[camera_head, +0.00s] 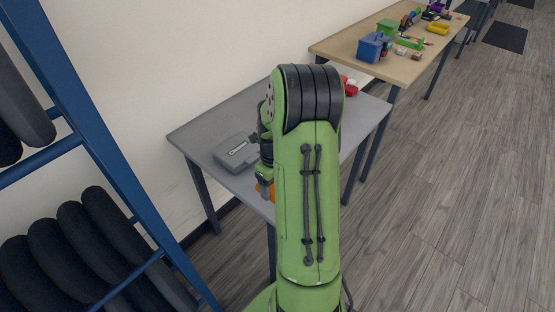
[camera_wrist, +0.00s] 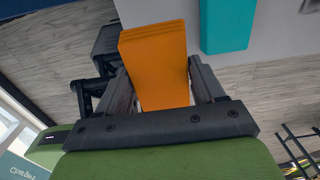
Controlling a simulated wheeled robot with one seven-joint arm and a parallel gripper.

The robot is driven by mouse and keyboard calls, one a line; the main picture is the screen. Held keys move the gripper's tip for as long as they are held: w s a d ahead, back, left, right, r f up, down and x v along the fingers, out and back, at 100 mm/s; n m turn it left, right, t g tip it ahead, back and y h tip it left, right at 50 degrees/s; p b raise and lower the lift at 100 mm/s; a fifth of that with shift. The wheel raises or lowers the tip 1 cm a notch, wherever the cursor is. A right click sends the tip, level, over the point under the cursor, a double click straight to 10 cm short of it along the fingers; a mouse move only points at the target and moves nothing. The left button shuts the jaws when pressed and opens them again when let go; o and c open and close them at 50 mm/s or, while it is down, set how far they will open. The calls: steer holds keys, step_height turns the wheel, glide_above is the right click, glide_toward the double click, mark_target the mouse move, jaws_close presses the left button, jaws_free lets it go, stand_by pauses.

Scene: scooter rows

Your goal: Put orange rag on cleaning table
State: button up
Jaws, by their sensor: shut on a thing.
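The orange rag (camera_wrist: 158,65), a folded block, is held between the two fingers of my gripper (camera_wrist: 160,80) in the wrist view. In the head view, a little of the rag (camera_head: 262,191) shows below my gripper (camera_head: 265,176), over the front edge of a grey table (camera_head: 195,135). My green arm hides the rest. I cannot tell whether the rag touches the tabletop. A light wooden table (camera_head: 340,47) stands farther back. Neither table has a label showing which is the cleaning table.
A grey case (camera_head: 236,153) lies on the grey table, left of my gripper. Red items (camera_head: 348,87) sit behind my arm. Bins and tools crowd the wooden table. A blue rack (camera_head: 85,120) with black tires stands at left. Floor at right is clear. A teal thing (camera_wrist: 227,25) shows in the wrist view.

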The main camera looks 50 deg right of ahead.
step_height(320, 180, down, 6)
steer(key=shift+f+b, duration=0.25)
steer(key=shift+b, duration=0.35)
steer(key=shift+r, duration=0.1)
steer(key=o, duration=1.2)
